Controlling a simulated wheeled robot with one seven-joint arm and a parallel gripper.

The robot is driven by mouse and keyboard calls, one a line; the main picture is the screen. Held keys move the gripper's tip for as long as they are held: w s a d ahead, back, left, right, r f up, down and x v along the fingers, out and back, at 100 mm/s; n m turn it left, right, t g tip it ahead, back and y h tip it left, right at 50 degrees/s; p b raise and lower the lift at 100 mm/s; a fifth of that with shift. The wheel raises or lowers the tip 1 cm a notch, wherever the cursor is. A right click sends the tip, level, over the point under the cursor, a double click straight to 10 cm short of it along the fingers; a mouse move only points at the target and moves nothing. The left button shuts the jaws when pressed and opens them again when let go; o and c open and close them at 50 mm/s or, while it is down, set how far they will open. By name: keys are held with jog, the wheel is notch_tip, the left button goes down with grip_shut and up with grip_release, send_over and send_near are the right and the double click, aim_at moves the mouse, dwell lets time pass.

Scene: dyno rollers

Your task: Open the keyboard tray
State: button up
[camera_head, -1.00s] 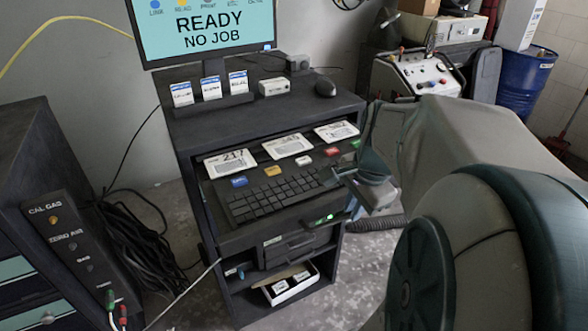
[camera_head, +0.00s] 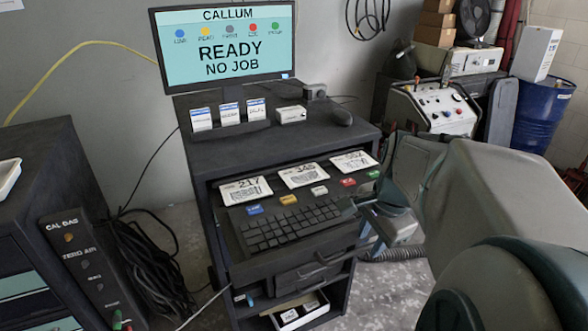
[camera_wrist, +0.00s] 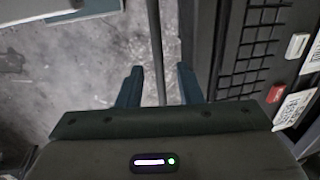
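The keyboard tray (camera_head: 259,268) is a dark shelf in the cabinet, carrying a black keyboard (camera_head: 297,225). In the head view, my gripper (camera_head: 368,208) is at the tray's right front corner, partly hidden by my arm. In the wrist view, my gripper (camera_wrist: 158,76) is open, its two fingers apart. A thin dark bar (camera_wrist: 154,45) runs between them with gaps on both sides; it looks like a handle, but its attachment is hidden. The keyboard (camera_wrist: 250,45) and tray edge are right of the fingers. How far the tray is out is unclear.
Numbered cards (camera_head: 303,175) and coloured buttons lie behind the keyboard. A drawer with a handle (camera_head: 322,258) and a shelf with a white box (camera_head: 301,313) are below. A monitor (camera_head: 226,45) stands on top. A dark cabinet (camera_head: 40,200) and cables are at left.

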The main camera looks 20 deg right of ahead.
notch_tip(320, 180, up, 13)
jog(key=s, duration=0.2)
jog(key=shift+s, duration=0.3)
